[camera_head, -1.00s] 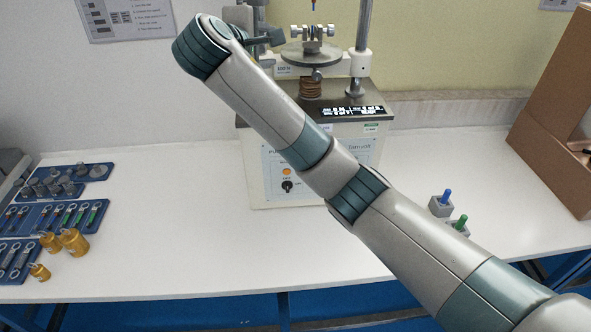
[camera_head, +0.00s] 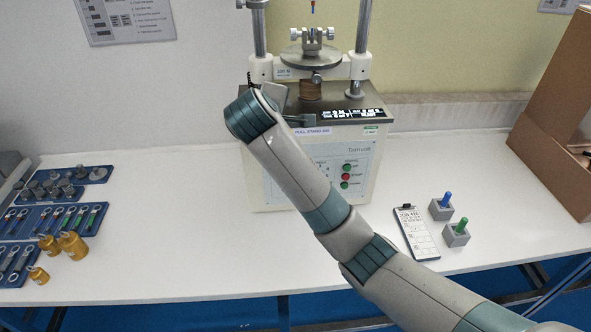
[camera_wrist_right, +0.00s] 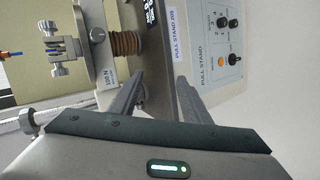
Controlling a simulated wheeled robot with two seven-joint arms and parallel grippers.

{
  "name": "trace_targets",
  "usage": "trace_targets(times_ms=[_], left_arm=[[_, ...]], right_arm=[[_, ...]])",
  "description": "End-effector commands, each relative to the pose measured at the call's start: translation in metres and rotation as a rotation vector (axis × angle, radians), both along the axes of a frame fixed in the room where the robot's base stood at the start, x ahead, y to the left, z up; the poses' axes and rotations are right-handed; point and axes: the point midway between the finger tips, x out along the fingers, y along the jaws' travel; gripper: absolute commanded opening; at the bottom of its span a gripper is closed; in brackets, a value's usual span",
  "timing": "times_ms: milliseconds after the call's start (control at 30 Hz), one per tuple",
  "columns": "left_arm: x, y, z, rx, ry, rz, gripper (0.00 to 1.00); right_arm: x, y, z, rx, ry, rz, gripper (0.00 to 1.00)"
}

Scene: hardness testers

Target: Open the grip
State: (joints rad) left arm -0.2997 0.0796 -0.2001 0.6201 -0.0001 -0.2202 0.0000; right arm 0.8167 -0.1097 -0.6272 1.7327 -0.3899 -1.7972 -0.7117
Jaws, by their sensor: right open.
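The grip (camera_head: 312,38) is a small metal clamp with a thumbscrew on each side. It stands on the round plate of the pull stand (camera_head: 318,160). In the right wrist view the grip (camera_wrist_right: 62,50) appears sideways at the upper left, and I cannot tell how far its jaws are apart. My right gripper (camera_wrist_right: 160,84) is open and empty, its two fingers in front of the stand's base, apart from the grip. In the head view it is largely hidden behind my wrist, below and left of the grip. My left gripper is not in view.
Two uprights (camera_head: 361,40) flank the grip. A clipboard (camera_head: 416,232) and two grey blocks with blue and green pins (camera_head: 441,208) lie right. Blue trays (camera_head: 52,217) and brass weights (camera_head: 73,243) lie left. The table centre-left is clear.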

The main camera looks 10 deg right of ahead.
Motion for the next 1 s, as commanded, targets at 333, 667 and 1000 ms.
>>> trace_targets(times_ms=[333, 667, 1000], left_arm=[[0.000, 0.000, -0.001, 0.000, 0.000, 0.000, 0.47], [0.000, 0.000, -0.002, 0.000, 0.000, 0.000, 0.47], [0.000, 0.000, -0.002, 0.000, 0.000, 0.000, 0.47]], right_arm=[[-0.017, -0.012, -0.056, 0.093, 0.055, -0.019, 0.43], [-0.035, -0.022, -0.103, 0.177, 0.101, -0.044, 0.43], [-0.046, -0.028, -0.125, 0.220, 0.123, -0.061, 0.43]])
